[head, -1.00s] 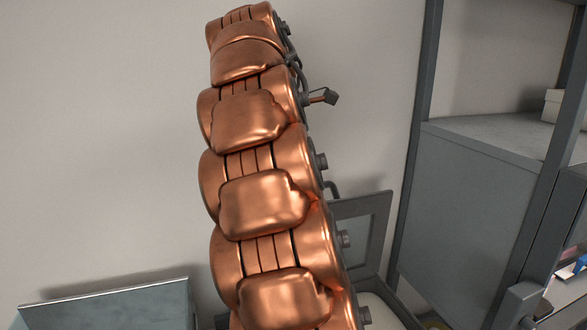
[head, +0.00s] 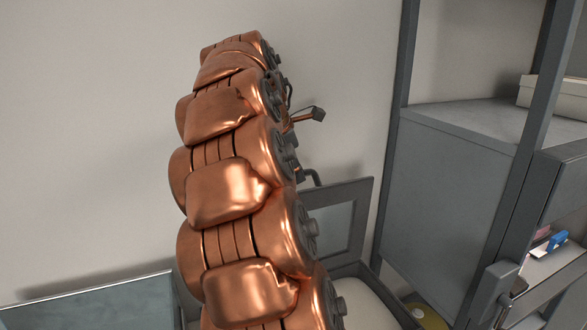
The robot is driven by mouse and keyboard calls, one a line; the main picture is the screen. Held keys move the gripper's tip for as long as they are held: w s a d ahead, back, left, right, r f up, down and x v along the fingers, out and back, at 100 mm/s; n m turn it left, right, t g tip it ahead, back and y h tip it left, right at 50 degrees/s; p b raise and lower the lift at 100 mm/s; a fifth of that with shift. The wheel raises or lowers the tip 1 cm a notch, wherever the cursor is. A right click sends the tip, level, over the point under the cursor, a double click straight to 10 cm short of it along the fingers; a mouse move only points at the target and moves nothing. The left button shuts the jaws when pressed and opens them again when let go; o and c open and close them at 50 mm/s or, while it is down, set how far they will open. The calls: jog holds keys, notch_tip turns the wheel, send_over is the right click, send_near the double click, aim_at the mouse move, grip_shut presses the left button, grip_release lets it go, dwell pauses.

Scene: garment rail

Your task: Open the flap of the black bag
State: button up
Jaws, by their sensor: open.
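I see no black bag or flap in the head view; a bag behind my arm would be hidden. My copper-coloured segmented arm fills the middle of the view, rising from the bottom and curving away at the top. Small dark parts show past its right side, one on a short copper stalk and one curved piece lower down. I cannot make out gripper fingers among them.
A grey cabinet (head: 449,200) with dark posts stands at right, a pale box (head: 552,97) on its shelf. Small red and blue items lie in an opening lower right. A dark-framed panel (head: 362,225) stands behind my arm. A grey-green surface (head: 95,303) lies lower left.

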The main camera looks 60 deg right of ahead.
jog(key=shift+c, duration=0.2)
grip_shut()
dwell(0.6)
